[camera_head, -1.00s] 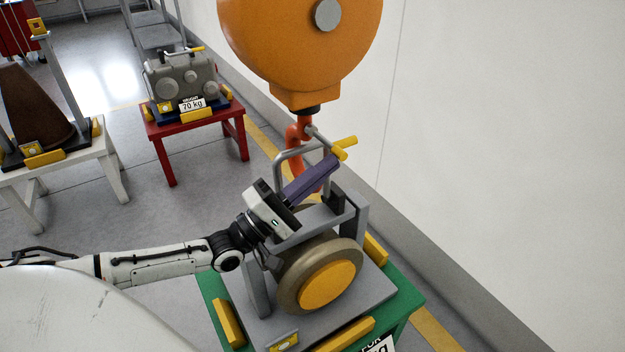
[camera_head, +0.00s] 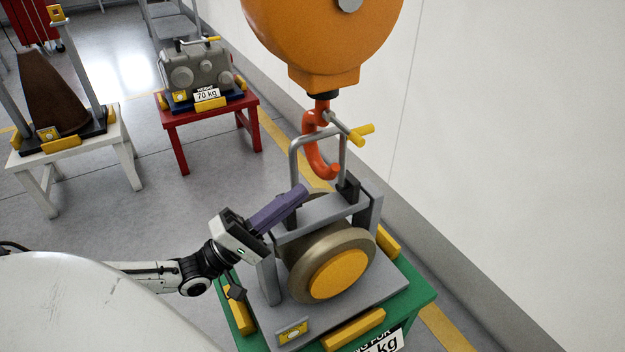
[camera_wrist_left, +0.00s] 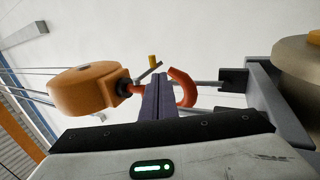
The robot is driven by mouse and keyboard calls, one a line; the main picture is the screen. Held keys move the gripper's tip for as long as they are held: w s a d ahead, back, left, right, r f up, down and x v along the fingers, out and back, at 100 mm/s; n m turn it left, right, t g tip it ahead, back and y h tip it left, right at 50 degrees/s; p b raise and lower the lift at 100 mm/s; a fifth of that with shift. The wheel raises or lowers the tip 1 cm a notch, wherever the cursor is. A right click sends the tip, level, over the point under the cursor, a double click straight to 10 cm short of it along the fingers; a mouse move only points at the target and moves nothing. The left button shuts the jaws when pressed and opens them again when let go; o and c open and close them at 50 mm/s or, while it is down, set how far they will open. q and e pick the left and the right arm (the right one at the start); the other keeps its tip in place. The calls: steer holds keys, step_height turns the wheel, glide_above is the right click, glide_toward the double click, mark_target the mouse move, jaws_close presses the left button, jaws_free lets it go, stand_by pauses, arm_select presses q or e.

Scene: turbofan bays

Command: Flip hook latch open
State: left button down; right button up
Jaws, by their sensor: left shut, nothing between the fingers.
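The red hook (camera_head: 312,152) hangs from an orange hoist (camera_head: 318,45). Its grey latch with a yellow crossbar handle (camera_head: 362,134) sticks out to the right, its outer end apart from the hook's tip. A grey bail (camera_head: 293,160) rises from the load beneath and passes at the hook; whether it sits inside cannot be told. My left gripper (camera_head: 301,190), with purple fingers, is shut and empty, below left of the hook and apart from the latch. In the left wrist view the hook (camera_wrist_left: 187,88) and the latch handle (camera_wrist_left: 152,61) show beyond the fingers (camera_wrist_left: 158,88). My right gripper is not in view.
The load, a wheel-like part (camera_head: 335,275) in a grey frame, stands on a green table (camera_head: 420,298). A red table (camera_head: 172,120) with a grey unit and a white table (camera_head: 120,130) stand at the back left. A wall runs along the right.

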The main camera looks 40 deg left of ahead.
arm_select(q)
steer(key=shift+v, duration=1)
steer(key=shift+f, duration=0.1)
